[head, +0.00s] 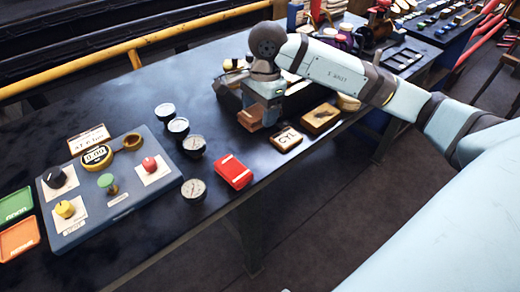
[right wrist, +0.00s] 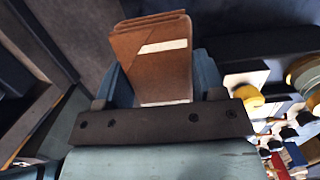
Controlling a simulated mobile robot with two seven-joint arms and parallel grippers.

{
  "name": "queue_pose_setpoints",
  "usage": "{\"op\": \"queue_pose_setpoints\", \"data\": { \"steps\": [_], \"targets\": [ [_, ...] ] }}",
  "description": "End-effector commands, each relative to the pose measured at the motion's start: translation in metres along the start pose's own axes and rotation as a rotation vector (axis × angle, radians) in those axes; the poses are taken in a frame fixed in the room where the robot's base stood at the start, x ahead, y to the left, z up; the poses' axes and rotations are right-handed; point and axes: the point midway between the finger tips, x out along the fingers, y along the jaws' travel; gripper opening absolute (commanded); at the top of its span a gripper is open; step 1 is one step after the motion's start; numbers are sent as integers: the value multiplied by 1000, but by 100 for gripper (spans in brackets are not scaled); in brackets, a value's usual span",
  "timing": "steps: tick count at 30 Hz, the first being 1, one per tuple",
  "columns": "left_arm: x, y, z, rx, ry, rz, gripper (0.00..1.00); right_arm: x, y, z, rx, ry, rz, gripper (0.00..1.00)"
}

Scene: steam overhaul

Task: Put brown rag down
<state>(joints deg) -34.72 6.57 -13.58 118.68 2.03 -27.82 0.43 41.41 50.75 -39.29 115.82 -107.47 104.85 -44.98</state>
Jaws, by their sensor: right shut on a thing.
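The brown rag (head: 250,118) is a folded brown piece with a pale stripe, seen large in the right wrist view (right wrist: 150,75). My right gripper (head: 262,108) is shut on it, with a blue finger on each side. In the head view the gripper points down over the dark bench (head: 230,215), by a dark open tray (head: 228,98). I cannot tell whether the rag touches the bench. My left gripper is not in view.
A red folded rag (head: 233,172) lies nearer on the bench. Several gauges (head: 194,188) and a control panel (head: 110,195) are left. Bare bench lies between gauges and tray.

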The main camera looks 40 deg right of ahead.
Motion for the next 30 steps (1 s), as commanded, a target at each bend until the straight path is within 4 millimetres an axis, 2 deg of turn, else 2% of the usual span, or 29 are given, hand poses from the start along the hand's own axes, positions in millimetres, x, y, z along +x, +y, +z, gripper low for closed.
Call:
{"op": "queue_pose_setpoints", "data": {
  "steps": [1, 3, 9, 17, 24, 30],
  "targets": [
    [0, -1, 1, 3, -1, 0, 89, 16, 1, -2, 1, -1, 5, 40],
    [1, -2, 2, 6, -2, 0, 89, 35, 1, -4, 1, -1, 5, 40],
    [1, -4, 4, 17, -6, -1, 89, 76, 0, -9, -2, -1, 2, 40],
    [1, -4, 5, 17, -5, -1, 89, 96, 0, -12, -1, 0, 1, 40],
    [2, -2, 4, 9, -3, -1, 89, 129, 0, -15, -1, -1, 0, 40],
    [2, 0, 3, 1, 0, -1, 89, 131, 0, -16, -3, 0, -2, 40]
  ]
}}
